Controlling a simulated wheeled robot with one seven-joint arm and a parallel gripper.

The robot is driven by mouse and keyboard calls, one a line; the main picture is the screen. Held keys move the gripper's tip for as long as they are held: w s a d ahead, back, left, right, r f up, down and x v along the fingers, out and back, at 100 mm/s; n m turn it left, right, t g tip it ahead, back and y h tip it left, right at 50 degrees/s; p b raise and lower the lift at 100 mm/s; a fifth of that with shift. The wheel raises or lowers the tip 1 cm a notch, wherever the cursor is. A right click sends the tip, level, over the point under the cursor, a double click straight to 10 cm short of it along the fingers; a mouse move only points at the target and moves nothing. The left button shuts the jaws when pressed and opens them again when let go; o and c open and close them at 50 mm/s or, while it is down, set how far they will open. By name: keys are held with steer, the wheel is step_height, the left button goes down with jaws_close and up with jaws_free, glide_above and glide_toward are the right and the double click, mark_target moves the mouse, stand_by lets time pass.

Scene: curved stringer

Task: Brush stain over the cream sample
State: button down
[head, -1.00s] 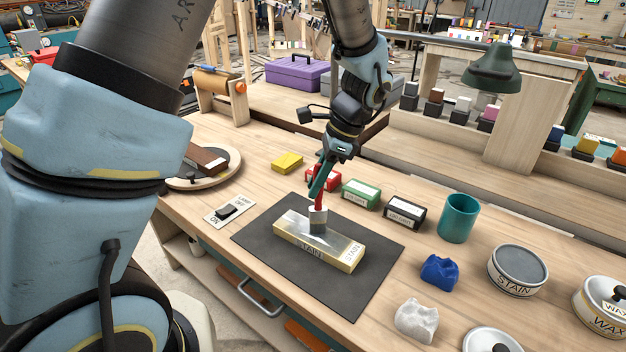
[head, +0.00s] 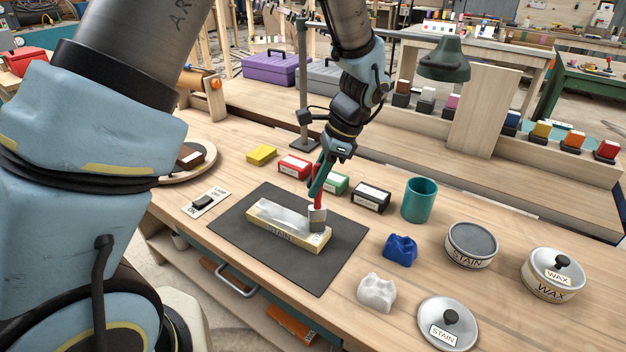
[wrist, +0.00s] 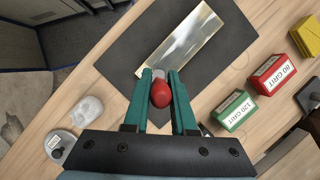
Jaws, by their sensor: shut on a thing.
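The cream sample (head: 272,232) is a long block labelled STAIN on its side, lying on a dark grey mat (head: 318,262). Its top shows a shiny greyish film in the head view, and it also shows in the wrist view (wrist: 185,45). My gripper (head: 319,180) is shut on the red handle of a brush (head: 317,216). The brush is roughly upright, its grey bristles at the right end of the block. In the wrist view the red handle end (wrist: 160,95) sits between the teal fingers. The bristle contact is partly hidden there.
An open stain tin (head: 470,246), its lid (head: 449,326), a wax tin (head: 553,275) and a teal cup (head: 419,200) stand to the right. Blue (head: 400,249) and white (head: 377,292) lumps lie nearer. Red, green and black grit blocks stand just behind the mat.

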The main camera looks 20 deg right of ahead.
mark_target(314, 164)
step_height(314, 164, up, 2)
steer(key=shift+w+a+r+p, duration=0.1)
steer(key=shift+w+r+p, duration=0.05)
steer(key=shift+p, duration=0.2)
steer(key=shift+r+p, duration=2.35)
steer(key=shift+r, duration=0.4)
